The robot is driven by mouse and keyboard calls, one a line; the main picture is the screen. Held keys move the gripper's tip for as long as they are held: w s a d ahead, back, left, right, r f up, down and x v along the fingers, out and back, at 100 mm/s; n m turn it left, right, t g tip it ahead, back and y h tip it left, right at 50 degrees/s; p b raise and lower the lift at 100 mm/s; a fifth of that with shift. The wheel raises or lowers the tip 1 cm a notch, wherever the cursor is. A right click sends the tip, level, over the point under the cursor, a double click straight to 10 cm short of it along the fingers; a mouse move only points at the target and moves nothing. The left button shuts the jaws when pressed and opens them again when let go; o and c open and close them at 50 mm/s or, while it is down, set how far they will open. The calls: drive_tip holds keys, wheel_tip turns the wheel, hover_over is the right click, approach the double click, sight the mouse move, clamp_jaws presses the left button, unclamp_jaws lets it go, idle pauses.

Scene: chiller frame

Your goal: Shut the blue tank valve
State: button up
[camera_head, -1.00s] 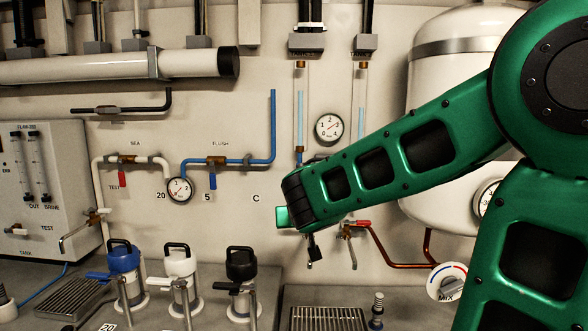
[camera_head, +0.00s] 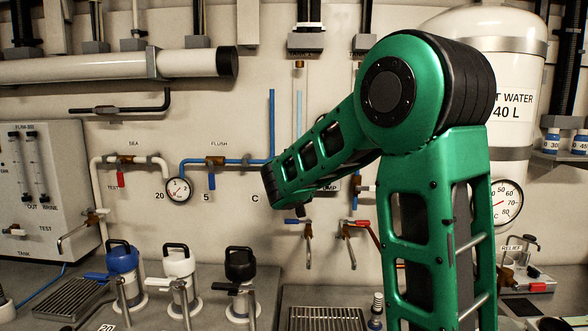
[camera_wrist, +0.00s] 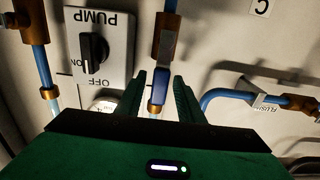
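The blue tank valve's handle (camera_wrist: 159,88) shows in the wrist view, hanging off a brass body (camera_wrist: 168,28) on a blue pipe. The handle lies roughly in line with the pipe. My gripper (camera_wrist: 160,88) is open, with one green finger on each side of the handle and gaps visible between. Whether a finger touches it is not clear. In the head view, my arm hides the valve and the gripper's fingertips.
A PUMP switch (camera_wrist: 95,52) and a second blue pipe (camera_wrist: 42,65) are beside the valve in the wrist view. A blue FLUSH line (camera_wrist: 225,95) runs on the other side. Taps with blue (camera_head: 295,221) and red (camera_head: 357,222) handles are below my arm.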

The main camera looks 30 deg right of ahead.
drive_tip(key=shift+x, duration=1.2)
drive_tip(key=shift+c, duration=0.6)
